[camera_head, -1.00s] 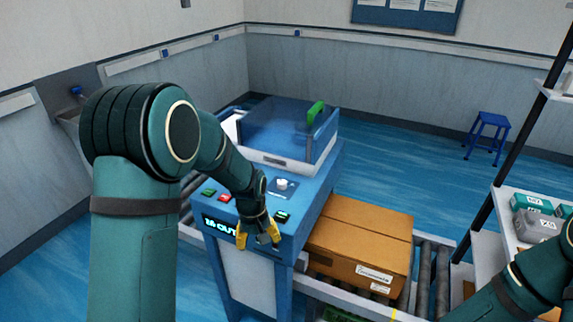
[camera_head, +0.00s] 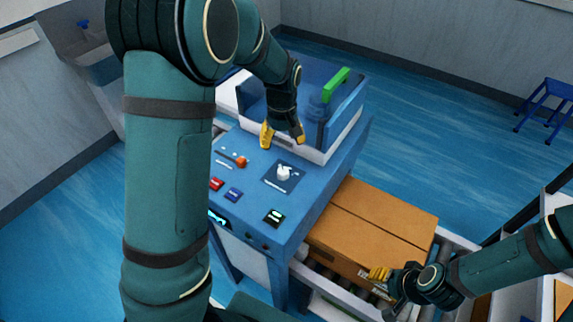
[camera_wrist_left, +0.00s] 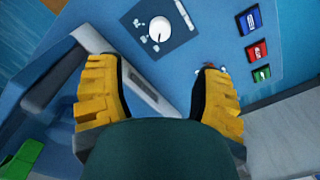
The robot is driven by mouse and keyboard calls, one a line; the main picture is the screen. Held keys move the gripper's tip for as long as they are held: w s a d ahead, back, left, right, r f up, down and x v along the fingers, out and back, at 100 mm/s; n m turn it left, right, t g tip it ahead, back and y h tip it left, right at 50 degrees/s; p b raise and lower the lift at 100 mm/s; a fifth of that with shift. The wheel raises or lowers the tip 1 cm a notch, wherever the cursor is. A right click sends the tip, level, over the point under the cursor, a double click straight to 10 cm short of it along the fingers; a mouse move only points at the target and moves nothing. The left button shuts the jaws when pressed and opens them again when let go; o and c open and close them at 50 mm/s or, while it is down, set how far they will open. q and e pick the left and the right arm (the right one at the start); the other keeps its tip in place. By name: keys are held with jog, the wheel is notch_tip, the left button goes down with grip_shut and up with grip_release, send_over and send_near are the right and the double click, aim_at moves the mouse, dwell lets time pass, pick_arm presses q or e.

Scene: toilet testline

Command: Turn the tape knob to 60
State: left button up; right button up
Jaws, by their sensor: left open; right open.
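The white tape knob (camera_head: 283,172) sits on a dark square plate on the blue machine's top panel. It also shows in the left wrist view (camera_wrist_left: 161,27), with white marks around it too small to read. My left gripper (camera_head: 283,137) is open and empty above the panel, just behind the knob and apart from it. In the left wrist view its yellow fingers (camera_wrist_left: 158,95) are spread wide, with the knob beyond them. My right gripper (camera_head: 385,290) is at the lower right by the cardboard box, away from the knob; its fingers are partly seen.
Red (camera_head: 216,184), blue (camera_head: 233,195) and green (camera_head: 274,217) buttons and an orange-red control (camera_head: 240,161) share the panel. A box-like cover with a green handle (camera_head: 336,84) stands behind. A cardboard box (camera_head: 375,225) lies on the roller conveyor to the right.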

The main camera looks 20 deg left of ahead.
aim_at(283, 170)
pick_arm(q)
notch_tip(283, 170, down, 13)
jog(key=shift+r, duration=0.1)
dwell(0.3)
grip_shut()
